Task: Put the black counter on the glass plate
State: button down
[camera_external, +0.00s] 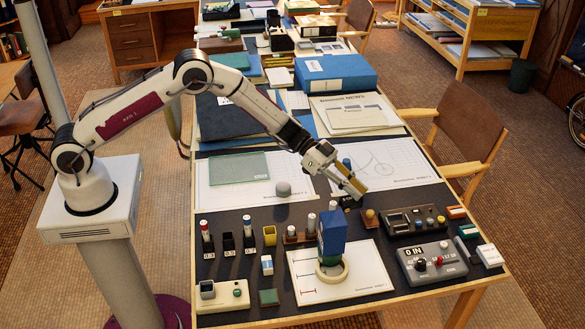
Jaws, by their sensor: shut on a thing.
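The glass plate (239,168) is a flat, pale green, see-through rectangle. It lies on a white drawing sheet on the left of the desk, left of my gripper. My gripper (355,192) points down and to the right over the right-hand drawing sheet's front edge. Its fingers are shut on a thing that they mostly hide. A small dark piece, apparently the black counter (346,202), shows at the fingertips; its outline is too small to tell clearly, and I cannot tell whether it touches the desk.
A grey ball (283,188) sits between the plate and my gripper. A blue knob (347,163) stands behind the gripper. In front are a tall blue block (332,235), pen holders and a grey control box (432,262). A blue box file (336,72) lies farther back.

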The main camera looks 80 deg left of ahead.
jog(key=shift+a, duration=0.1)
jog(key=a+r+n+t+y, duration=0.2)
jog(key=a, duration=1.3)
jog(key=s+a+f+n+t+y, duration=0.1)
jog(key=s+a+n+y, duration=0.1)
jog(key=s+a, duration=0.5)
jog(key=s+a+n+t+y, duration=0.1)
jog(key=s+a, duration=0.1)
jog(key=a, duration=0.8)
jog(key=s+a+n+y, duration=0.2)
jog(key=s+a, duration=0.3)
jog(key=s, duration=0.5)
jog(key=s+a+n+y, duration=0.1)
jog(key=s+a, duration=0.3)
jog(key=s, duration=0.6)
jog(key=shift+t+h, duration=0.4)
jog(key=shift+t, duration=0.1)
jog(key=s+d, duration=0.1)
jog(key=d, duration=0.1)
jog(key=s+d, duration=0.2)
jog(key=shift+r, duration=0.1)
jog(key=shift+d, duration=0.1)
